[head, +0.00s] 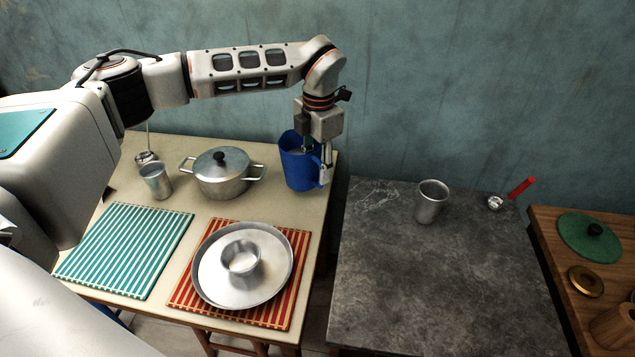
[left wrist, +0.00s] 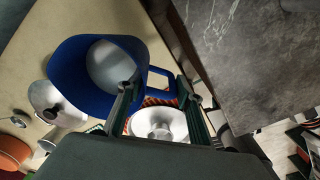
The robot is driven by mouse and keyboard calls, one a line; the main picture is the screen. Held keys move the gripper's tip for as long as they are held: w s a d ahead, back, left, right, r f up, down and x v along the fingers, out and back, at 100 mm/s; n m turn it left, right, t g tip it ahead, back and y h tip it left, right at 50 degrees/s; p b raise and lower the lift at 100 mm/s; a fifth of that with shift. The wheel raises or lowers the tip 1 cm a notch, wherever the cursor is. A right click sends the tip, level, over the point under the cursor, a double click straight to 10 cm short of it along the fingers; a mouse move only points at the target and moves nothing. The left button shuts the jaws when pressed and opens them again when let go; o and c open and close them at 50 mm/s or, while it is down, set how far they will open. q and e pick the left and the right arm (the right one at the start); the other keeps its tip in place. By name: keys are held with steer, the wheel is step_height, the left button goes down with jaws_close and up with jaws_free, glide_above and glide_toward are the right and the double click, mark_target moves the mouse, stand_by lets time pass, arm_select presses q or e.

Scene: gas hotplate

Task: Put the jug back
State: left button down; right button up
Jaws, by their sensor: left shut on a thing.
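The blue jug (head: 296,166) is upright at the back right corner of the cream table, right of the lidded pot. I cannot tell whether its base touches the tabletop. My left gripper (head: 318,166) comes down from above at the jug's right side and is shut on it. In the left wrist view, the jug (left wrist: 72,78) shows its open mouth with something pale inside. Its handle lies between the fingers of my left gripper (left wrist: 158,84); the exact contact is partly hidden. My right gripper is not in view.
Left of the jug stand a lidded pot (head: 222,181) and a metal cup (head: 156,183). In front, a round tray (head: 213,279) holding a small pot (head: 241,262) lies on a red striped mat (head: 187,292). A grey table (head: 440,290) with a metal cup (head: 431,203) is right, across a gap.

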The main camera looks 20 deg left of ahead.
mark_target(317, 183)
arm_select(q)
steer(key=shift+f, duration=2.4)
steer(key=c, duration=1.4)
jaws_free()
steer(key=shift+f, duration=0.1)
steer(key=r, duration=1.2)
steer(key=shift+s+d+p, duration=0.15)
steer(key=shift+d+p, duration=0.05)
steer(key=shift+p, duration=0.15)
steer(key=shift+s, duration=0.1)
